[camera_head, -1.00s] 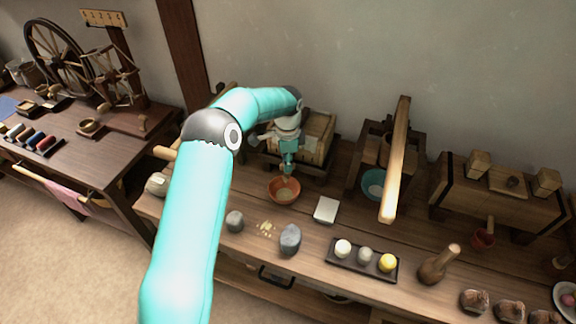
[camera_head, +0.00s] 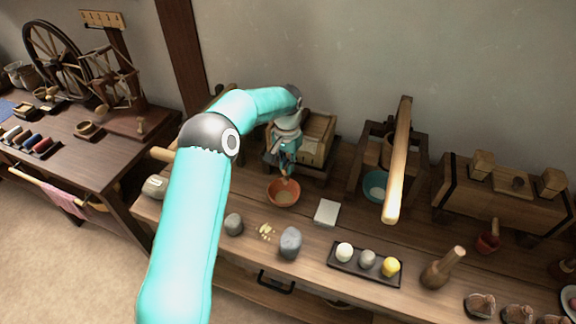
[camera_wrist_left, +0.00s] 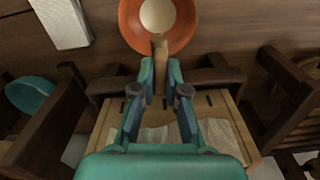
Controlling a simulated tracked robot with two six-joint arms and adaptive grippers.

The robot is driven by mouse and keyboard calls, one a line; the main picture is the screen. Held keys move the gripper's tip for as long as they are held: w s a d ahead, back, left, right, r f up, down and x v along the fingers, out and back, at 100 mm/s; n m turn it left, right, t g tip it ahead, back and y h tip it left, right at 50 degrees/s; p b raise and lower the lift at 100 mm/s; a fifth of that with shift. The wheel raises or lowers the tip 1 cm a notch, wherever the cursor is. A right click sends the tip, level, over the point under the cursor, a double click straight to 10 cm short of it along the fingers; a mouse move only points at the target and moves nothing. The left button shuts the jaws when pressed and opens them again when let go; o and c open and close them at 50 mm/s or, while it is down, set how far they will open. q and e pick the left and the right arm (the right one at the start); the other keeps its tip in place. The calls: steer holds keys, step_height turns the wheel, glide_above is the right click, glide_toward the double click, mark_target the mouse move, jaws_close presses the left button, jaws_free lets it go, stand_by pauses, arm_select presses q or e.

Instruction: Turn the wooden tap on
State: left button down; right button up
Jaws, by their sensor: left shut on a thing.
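A short pale wooden piece, which looks like the wooden tap (camera_wrist_left: 159,48), juts out in front of a wooden box (camera_wrist_left: 216,108) and over an orange bowl (camera_wrist_left: 128,25). My left gripper (camera_wrist_left: 160,68) is shut on this piece, with a fingertip on each side of it. In the head view my left gripper (camera_head: 286,168) points down just in front of the wooden box (camera_head: 319,134), above and behind the orange bowl (camera_head: 283,192). There the gripper hides most of the tap. My right gripper is not in view.
A white block (camera_head: 327,212) lies right of the bowl. A press with a long wooden lever (camera_head: 397,165) and a teal bowl (camera_head: 374,186) stands further right. Grey stones (camera_head: 290,242) and a dark tray (camera_head: 340,262) sit in front. A wooden chest (camera_head: 460,187) is at right.

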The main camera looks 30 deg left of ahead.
arm_select(q)
steer(key=shift+w+r+n, duration=0.15)
steer(key=shift+n, duration=0.65)
steer(key=c, duration=1.2)
jaws_free()
step_height(320, 180, up, 12)
steer(key=shift+f, duration=0.2)
